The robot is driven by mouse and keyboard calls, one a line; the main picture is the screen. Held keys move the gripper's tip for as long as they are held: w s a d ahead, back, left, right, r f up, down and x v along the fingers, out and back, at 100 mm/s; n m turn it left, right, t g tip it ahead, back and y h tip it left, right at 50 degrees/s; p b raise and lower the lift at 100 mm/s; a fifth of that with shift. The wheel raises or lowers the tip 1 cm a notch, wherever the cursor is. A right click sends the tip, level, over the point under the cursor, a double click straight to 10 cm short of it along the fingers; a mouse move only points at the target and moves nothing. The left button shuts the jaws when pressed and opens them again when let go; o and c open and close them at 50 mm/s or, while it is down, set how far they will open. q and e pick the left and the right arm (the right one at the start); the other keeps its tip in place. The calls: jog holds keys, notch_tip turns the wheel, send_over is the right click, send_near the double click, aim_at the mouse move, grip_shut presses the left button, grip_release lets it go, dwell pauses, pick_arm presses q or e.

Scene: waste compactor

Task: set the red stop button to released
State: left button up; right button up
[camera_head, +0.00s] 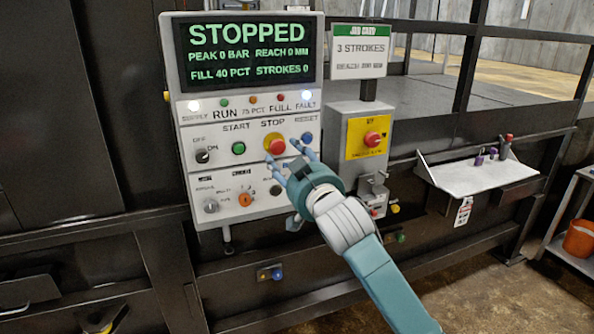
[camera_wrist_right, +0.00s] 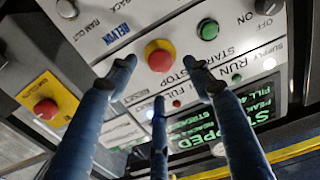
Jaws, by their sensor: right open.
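The red stop button (camera_head: 276,146) sits on a yellow round base below the word STOP on the grey control panel (camera_head: 236,190). It also shows in the right wrist view (camera_wrist_right: 160,55), between and beyond my fingertips. My right gripper (camera_head: 291,158) is open and empty, with its fingers spread and pointing at the panel just beside the button. I cannot tell whether a finger touches it. The panel's screen (camera_head: 247,48) reads STOPPED, and the fault lamp (camera_head: 306,94) is lit white. My left gripper is not in view.
A second red button (camera_head: 373,139) on a yellow plate is right of the panel. Near the stop button are a green start button (camera_head: 238,148), a blue reset button (camera_head: 307,138) and a black button (camera_head: 276,190). A white shelf (camera_head: 470,176) juts out at right.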

jog(key=v, duration=0.7)
